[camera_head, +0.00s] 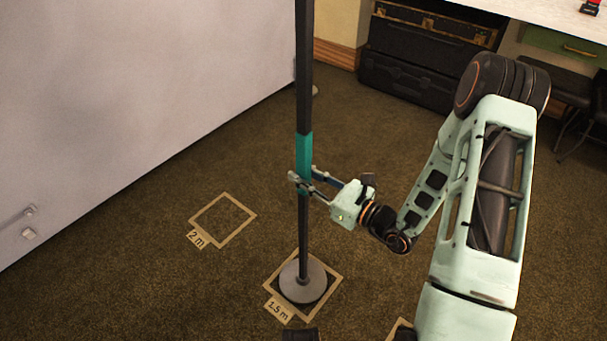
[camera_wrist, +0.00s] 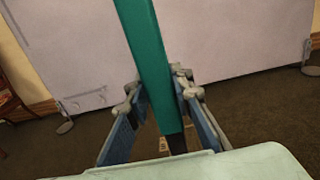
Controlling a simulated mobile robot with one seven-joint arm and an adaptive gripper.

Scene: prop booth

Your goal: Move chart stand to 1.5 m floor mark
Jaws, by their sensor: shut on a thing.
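The chart stand (camera_head: 304,226) is a dark upright pole with a teal band and a round grey base (camera_head: 302,282). Its base rests inside or just above the square outline of the 1.5 m floor mark (camera_head: 328,302); whether it touches the floor I cannot tell. My gripper (camera_head: 304,181) is shut on the pole at the teal band. In the wrist view the teal band (camera_wrist: 150,60) runs between the two fingers (camera_wrist: 160,92). The top of the stand is out of view.
The 2 m floor mark (camera_head: 222,220) lies empty on the carpet to the left. A large pale panel (camera_head: 130,90) stands along the left. Dark cases (camera_head: 415,60) sit at the back under a white-topped desk (camera_head: 560,15). Carpet between the marks is clear.

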